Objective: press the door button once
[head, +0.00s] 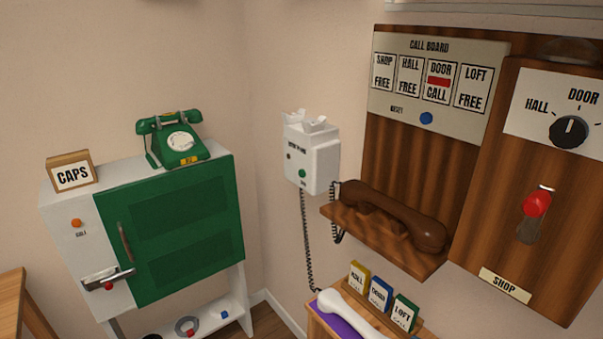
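A white wall box (322,160) hangs near the room's corner, its small lettering too blurred to read surely. A green button (302,173) is low on its front, with a tiny unreadable label under it and a dark round spot above. The box's top cradle (306,122) is empty. A dark coiled cord (306,240) hangs from the box toward a white handset (352,315) lying on a purple surface below. On the call board (480,108), the DOOR window (438,82) shows a red bar and CALL; SHOP, HALL and LOFT show FREE. Neither gripper is in view.
A brown handset (395,217) rests on a wooden shelf (380,248) right of the box. A wooden panel has a dial knob (569,131) and a red-topped lever (537,204). A green phone (172,140) and CAPS sign (73,174) stand on a green-doored cabinet (122,290).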

